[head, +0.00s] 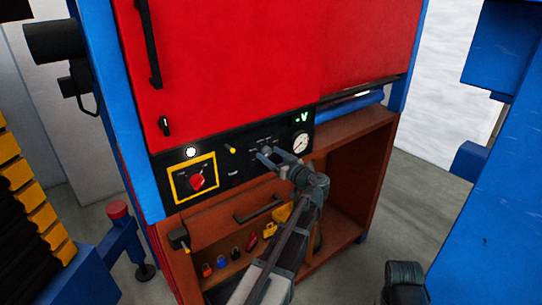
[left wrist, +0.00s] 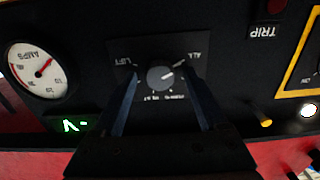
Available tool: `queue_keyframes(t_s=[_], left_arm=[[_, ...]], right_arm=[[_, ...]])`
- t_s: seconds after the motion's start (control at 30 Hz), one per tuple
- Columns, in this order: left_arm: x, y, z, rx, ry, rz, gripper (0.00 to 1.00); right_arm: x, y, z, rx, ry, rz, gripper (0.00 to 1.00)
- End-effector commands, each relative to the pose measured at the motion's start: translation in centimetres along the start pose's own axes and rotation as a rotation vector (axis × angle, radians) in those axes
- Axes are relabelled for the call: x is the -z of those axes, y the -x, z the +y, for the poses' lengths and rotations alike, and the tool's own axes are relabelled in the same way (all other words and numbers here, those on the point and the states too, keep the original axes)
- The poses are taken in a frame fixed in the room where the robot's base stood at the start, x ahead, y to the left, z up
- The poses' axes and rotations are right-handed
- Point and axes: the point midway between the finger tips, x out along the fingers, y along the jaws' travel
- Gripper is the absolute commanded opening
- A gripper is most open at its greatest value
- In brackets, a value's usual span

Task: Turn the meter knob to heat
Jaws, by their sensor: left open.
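The meter knob (left wrist: 160,77) is a small grey round knob on a dark label plate in the left wrist view, which shows the panel upside down. Its white pointer mark points toward the side of the label ALL. LIFT is on the other side; the lower labels are too small to read surely. My left gripper (left wrist: 161,82) is open, with one finger on each side of the knob; contact cannot be told. In the head view my left gripper (head: 270,157) is at the black panel (head: 235,168) and partly covers the knob.
A round amps gauge (head: 300,143) and a green V display (head: 301,119) are right of the knob. A red switch (head: 197,182) on a yellow plate is to the left. Below is a brown shelf (head: 345,245) with several small items. A red door (head: 225,60) is above.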

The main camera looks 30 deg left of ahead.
Motion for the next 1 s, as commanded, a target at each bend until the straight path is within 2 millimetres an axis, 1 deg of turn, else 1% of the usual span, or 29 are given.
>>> queue_keyframes(t_s=[0.03,0.07,0.1,0.17,0.2,0.27,0.3,0.43,0.47,0.77,1.0], left_arm=[[0.0,0.02,0.0,0.0,0.0,0.0,0.74],[0.0,0.02,0.0,0.0,0.0,0.0,0.68],[0.0,0.03,0.01,0.0,0.0,0.0,0.61],[0.0,0.03,0.0,0.0,0.0,0.0,0.5],[0.0,0.04,0.0,0.0,0.0,0.0,0.43],[0.0,0.04,0.01,0.0,0.0,0.0,0.32],[0.0,0.04,0.01,0.0,0.0,0.0,0.25],[0.0,0.05,0.01,0.0,0.0,0.0,0.02],[0.0,0.05,0.01,0.0,0.0,0.0,0.0],[-0.01,0.06,0.01,0.0,-0.033,0.0,0.0],[-0.01,0.06,0.01,0.0,-0.177,0.0,0.0]], right_arm=[[0.0,0.0,0.0,0.0,0.0,0.0,0.0],[0.0,0.0,0.0,0.0,0.0,0.0,0.0],[0.0,0.0,0.0,0.0,0.0,0.0,0.0],[0.0,0.0,0.0,0.0,0.0,0.0,0.0],[0.0,0.0,0.0,0.0,0.0,0.0,0.0],[0.0,0.0,0.0,0.0,0.0,0.0,0.0],[0.0,0.0,0.0,0.0,0.0,0.0,0.0],[0.0,0.0,0.0,0.0,0.0,0.0,0.0],[0.0,0.0,0.0,0.0,0.0,0.0,0.0],[0.0,0.0,0.0,0.0,0.0,0.0,0.0],[0.0,0.0,0.0,0.0,0.0,0.0,0.0]])
